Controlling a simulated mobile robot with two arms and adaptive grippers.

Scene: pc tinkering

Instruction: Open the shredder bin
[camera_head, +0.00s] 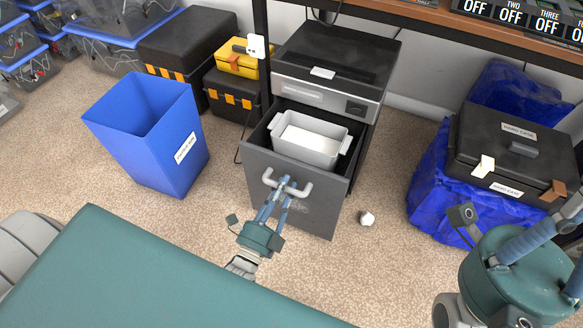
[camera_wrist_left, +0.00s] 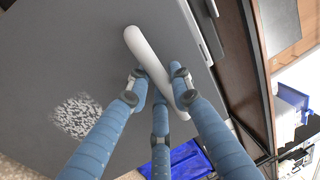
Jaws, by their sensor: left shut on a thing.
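The shredder (camera_head: 330,65) stands under the desk with its dark grey bin drawer (camera_head: 295,205) pulled out at the front. A light grey inner bin (camera_head: 310,148) with side handles sits inside the drawer, and its inside looks white. The drawer front has a pale bar handle (camera_head: 287,184). My left gripper (camera_head: 286,184) is shut on this handle. In the left wrist view its blue fingers close around the pale handle (camera_wrist_left: 148,60) against the grey drawer front (camera_wrist_left: 80,60). My right gripper (camera_head: 545,250) shows in part at the lower right, away from the shredder.
A blue open bin (camera_head: 145,130) stands left of the shredder. Black and yellow cases (camera_head: 235,75) are behind it. A black hard case (camera_head: 510,150) rests on a blue-covered box (camera_head: 440,195) at right. A small white object (camera_head: 367,218) lies on the carpet beside the drawer.

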